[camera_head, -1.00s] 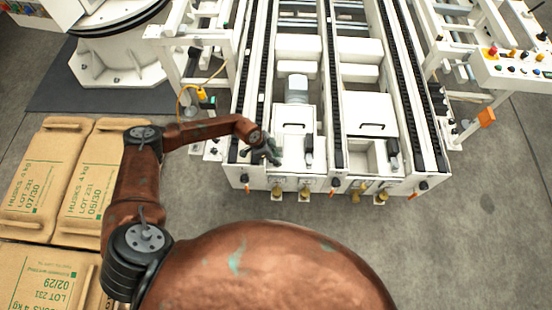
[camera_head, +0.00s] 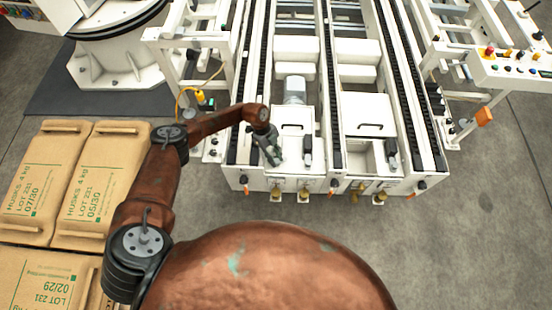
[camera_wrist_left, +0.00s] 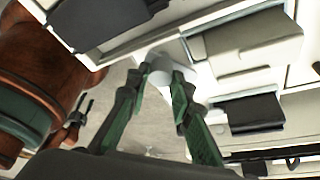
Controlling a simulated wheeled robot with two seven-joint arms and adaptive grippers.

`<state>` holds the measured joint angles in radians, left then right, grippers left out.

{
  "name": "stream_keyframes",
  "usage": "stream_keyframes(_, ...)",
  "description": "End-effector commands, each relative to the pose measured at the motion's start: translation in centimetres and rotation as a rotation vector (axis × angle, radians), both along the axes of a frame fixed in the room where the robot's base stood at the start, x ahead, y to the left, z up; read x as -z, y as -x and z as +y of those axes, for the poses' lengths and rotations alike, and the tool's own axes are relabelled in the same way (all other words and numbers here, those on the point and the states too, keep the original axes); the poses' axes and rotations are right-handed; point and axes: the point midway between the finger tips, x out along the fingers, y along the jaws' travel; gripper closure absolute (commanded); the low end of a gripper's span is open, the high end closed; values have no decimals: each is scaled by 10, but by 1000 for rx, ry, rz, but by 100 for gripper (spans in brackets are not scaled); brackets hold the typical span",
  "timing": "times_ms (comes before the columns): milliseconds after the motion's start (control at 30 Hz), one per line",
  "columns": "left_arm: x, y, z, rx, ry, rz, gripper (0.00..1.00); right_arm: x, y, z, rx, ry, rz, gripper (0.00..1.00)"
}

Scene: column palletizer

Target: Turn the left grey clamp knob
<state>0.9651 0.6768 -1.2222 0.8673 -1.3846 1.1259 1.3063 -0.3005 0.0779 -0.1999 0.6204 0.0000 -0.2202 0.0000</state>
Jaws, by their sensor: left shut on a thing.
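My left gripper (camera_head: 276,162) reaches down into the front left bay of the white conveyor frame in the head view. In the left wrist view its two green-and-dark fingers (camera_wrist_left: 160,76) are closed around a pale grey rounded knob (camera_wrist_left: 159,68), the left clamp knob, which shows between and just beyond the fingertips. The knob is hidden behind the gripper in the head view.
The white conveyor frame (camera_head: 238,182) has dark chain tracks and a lidded box (camera_head: 368,112) in the right bay. Brown sacks (camera_head: 45,185) lie at left. The floor (camera_head: 470,230) at front right is clear.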

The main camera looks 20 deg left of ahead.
Motion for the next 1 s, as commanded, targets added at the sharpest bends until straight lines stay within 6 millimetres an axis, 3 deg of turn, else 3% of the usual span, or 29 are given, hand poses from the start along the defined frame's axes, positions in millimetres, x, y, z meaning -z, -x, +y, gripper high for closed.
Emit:
stream_keyframes(400,3,-3,-2,375,-2,-1,100,26,13,0,-1,0,22,57)
stream_keyframes(667,2,-3,-2,537,-1,-1,100,35,20,-2,-1,3,36,57)
stream_keyframes(800,2,-3,-2,591,-1,-3,100,33,1,-3,3,5,23,57)
stream_keyframes(1000,1,-4,-2,630,-1,-3,100,33,-4,0,8,2,25,57)
